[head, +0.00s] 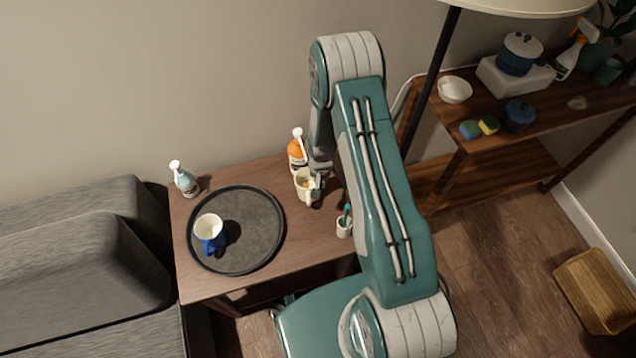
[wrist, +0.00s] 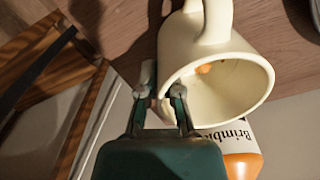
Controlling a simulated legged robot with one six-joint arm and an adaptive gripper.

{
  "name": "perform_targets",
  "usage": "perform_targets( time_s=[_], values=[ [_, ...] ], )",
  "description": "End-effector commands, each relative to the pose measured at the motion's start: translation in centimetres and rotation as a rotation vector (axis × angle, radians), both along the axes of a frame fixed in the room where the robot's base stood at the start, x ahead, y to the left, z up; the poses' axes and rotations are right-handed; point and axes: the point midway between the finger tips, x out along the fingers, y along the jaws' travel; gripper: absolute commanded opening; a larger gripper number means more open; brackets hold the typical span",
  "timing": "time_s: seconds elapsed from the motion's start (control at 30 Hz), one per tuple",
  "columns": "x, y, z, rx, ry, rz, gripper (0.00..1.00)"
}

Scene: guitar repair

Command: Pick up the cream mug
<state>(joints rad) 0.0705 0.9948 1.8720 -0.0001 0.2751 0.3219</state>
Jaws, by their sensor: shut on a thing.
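The cream mug (head: 303,184) is at the back right of the small wooden table, in front of an orange bottle. In the wrist view the cream mug (wrist: 228,72) shows large, with its open mouth toward the camera and its handle at the top. My gripper (head: 316,184) is at the mug's right side in the head view. In the wrist view my gripper (wrist: 163,98) has its fingertips at the rim, one inside and one outside, shut on the mug's wall. Something small and orange shows inside the mug. I cannot tell if the mug's base touches the table.
The orange bottle (head: 297,150) stands close behind the mug. A pale bottle (head: 184,180) stands at the back left. A small white cup with a teal item (head: 344,224) stands near my arm.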

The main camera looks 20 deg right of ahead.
Motion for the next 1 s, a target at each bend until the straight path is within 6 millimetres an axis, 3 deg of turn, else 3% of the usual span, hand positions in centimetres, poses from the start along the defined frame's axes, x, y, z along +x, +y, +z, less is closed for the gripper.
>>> perform_targets(
  time_s=[0.7,1.0],
  values=[
    [0.1,0.0,6.9,0.0,-0.005,0.0,0.0],
    [-0.5,3.3,6.7,0.0,-0.001,0.003,0.0]
  ],
)
